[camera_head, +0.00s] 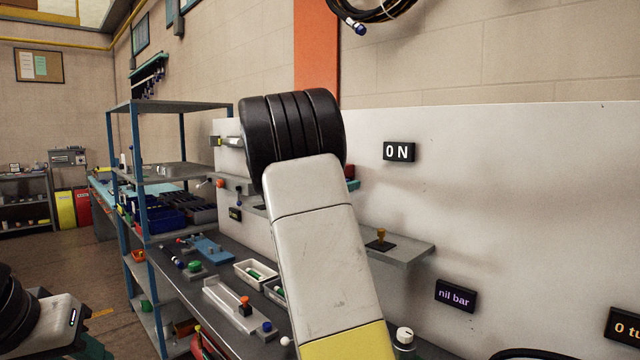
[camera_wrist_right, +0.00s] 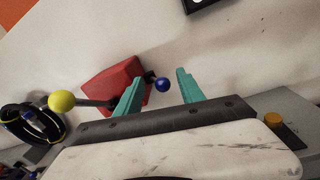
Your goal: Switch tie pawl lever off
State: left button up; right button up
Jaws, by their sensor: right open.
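In the right wrist view, a red block (camera_wrist_right: 110,82) is mounted at the pale panel. A short lever with a blue ball knob (camera_wrist_right: 162,84) sticks out beside it. A dark rod with a yellow ball knob (camera_wrist_right: 62,101) lies to the left. No label tells which is the tie pawl lever. My right gripper (camera_wrist_right: 159,79) is open, its teal fingers on either side of the blue knob in the picture; contact is not visible. In the head view my right arm hides most of this, with a bit of red block (camera_head: 352,171) showing. Part of my left gripper (camera_head: 92,347) shows lower left.
An "0 N" display (camera_head: 399,152) and a "nil bar" display (camera_head: 455,295) are on the white panel. A small shelf with an orange knob (camera_head: 381,235) juts out right of my arm. The bench (camera_head: 180,271) holds trays and fittings. A blue-posted rack (camera_head: 185,160) stands left.

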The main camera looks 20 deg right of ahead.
jog(key=shift+w+d, duration=0.15)
jog(key=shift+d, duration=0.15)
grip_shut()
jog(key=shift+s+d, duration=0.3)
dwell(1.0)
grip_release()
jog(key=shift+w+a, duration=0.1)
